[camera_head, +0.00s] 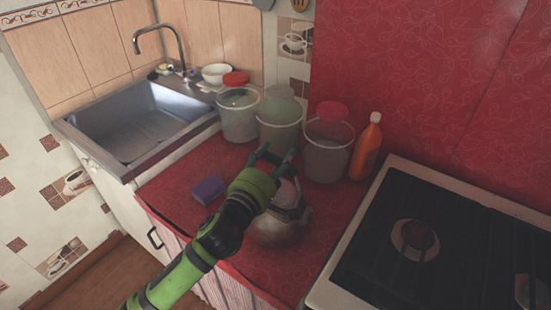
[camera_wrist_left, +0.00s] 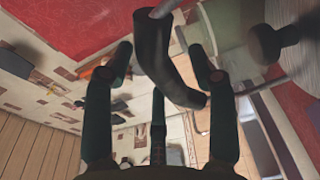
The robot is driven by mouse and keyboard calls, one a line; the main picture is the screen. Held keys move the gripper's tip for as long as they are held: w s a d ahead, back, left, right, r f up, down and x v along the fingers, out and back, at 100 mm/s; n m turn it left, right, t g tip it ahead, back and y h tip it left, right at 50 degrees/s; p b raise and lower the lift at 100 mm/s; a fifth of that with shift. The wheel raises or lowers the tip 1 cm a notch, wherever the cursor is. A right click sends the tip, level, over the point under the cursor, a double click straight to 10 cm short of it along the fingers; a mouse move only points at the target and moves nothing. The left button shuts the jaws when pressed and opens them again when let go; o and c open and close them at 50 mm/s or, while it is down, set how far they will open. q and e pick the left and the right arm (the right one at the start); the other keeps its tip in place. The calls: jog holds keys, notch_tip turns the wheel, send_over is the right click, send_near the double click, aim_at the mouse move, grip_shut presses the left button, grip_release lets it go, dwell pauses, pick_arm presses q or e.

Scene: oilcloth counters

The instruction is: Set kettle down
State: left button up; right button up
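The metal kettle (camera_head: 280,230) is at the front of the red counter (camera_head: 335,205), left of the stove, partly hidden by my arm. I cannot tell from this angle whether its base touches the counter. My left gripper (camera_head: 273,157) is over the kettle. The fingers are spread, with gaps showing beside the handle. The dark lid knob (camera_wrist_left: 278,42) is to the right. My right gripper is in neither view.
A purple sponge (camera_head: 208,190) lies left of the kettle. Behind stand several clear buckets (camera_head: 325,155) and an orange bottle (camera_head: 366,150). A stove (camera_head: 440,245) is at the right and a metal sink (camera_head: 135,120) at the back left. The counter's front edge is close.

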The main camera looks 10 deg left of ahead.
pick_arm(q)
jog(key=shift+r, duration=0.15)
jog(key=shift+s+a, duration=0.1)
jog(key=shift+s, duration=0.2)
jog(key=b+v, duration=0.2)
jog(key=v, duration=0.9)
jog(key=shift+s, duration=0.15)
